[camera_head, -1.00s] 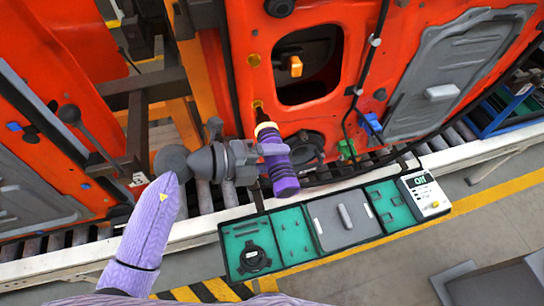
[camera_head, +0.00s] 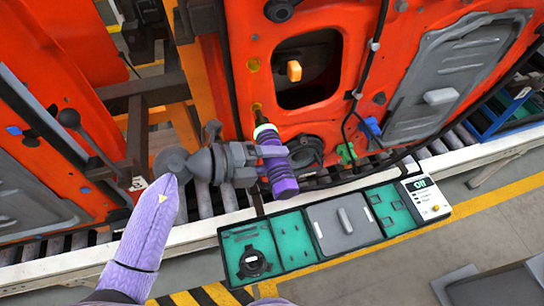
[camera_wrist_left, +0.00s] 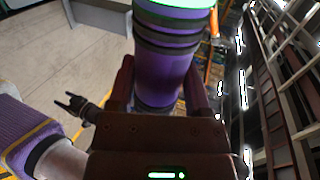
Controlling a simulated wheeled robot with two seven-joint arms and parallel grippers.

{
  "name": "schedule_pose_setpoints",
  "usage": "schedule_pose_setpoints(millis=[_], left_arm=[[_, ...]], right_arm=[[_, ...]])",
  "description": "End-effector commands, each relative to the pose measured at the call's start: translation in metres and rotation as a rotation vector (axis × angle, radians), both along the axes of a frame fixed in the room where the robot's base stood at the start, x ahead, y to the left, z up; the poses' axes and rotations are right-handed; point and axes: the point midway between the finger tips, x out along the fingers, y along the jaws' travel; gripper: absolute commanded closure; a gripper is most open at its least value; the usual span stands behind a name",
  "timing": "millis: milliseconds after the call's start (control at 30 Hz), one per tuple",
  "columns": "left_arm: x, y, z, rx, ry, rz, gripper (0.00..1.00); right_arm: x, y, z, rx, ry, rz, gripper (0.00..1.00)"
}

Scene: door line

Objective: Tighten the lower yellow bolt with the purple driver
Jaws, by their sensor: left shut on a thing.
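The purple driver (camera_head: 279,172) stands tilted, its top end against the lower yellow bolt (camera_head: 257,107) on the orange door (camera_head: 235,30). The tip hides part of the bolt, so I cannot tell how well it is seated. A pale green ring shows near the driver's top. My left gripper (camera_head: 268,162) is shut around the driver's body. In the left wrist view the purple driver (camera_wrist_left: 165,65) sits between the dark red fingers. An upper yellow bolt (camera_head: 254,64) is apart above. A small dark forked shape (camera_wrist_left: 80,107) there may be my right gripper.
A tray with green compartments (camera_head: 293,243) and a white display box (camera_head: 426,198) lies below the door. A roller conveyor (camera_head: 205,200) runs underneath.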

Motion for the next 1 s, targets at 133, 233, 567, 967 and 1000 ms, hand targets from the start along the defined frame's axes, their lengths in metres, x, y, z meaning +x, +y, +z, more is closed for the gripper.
schedule_pose_setpoints(millis=[133, 233, 567, 967, 1000], left_arm=[[-0.002, 0.0, 0.002, -0.001, -0.004, 0.005, 1.0], [-0.012, -0.003, 0.004, -0.001, -0.002, 0.004, 1.0], [-0.046, -0.015, 0.004, -0.001, 0.001, 0.002, 1.0], [-0.067, -0.022, 0.0, -0.001, -0.002, 0.001, 1.0], [-0.066, -0.022, 0.0, -0.001, -0.002, 0.001, 1.0]], right_arm=[[0.0, 0.0, 0.004, 0.0, 0.0, 0.0, 0.41], [0.0, 0.0, 0.013, 0.0, 0.0, 0.0, 0.41], [0.0, 0.0, 0.035, 0.0, -0.001, 0.0, 0.41], [0.0, 0.0, 0.045, 0.0, -0.001, 0.0, 0.41], [0.0, 0.0, 0.045, 0.0, -0.001, 0.0, 0.41]])
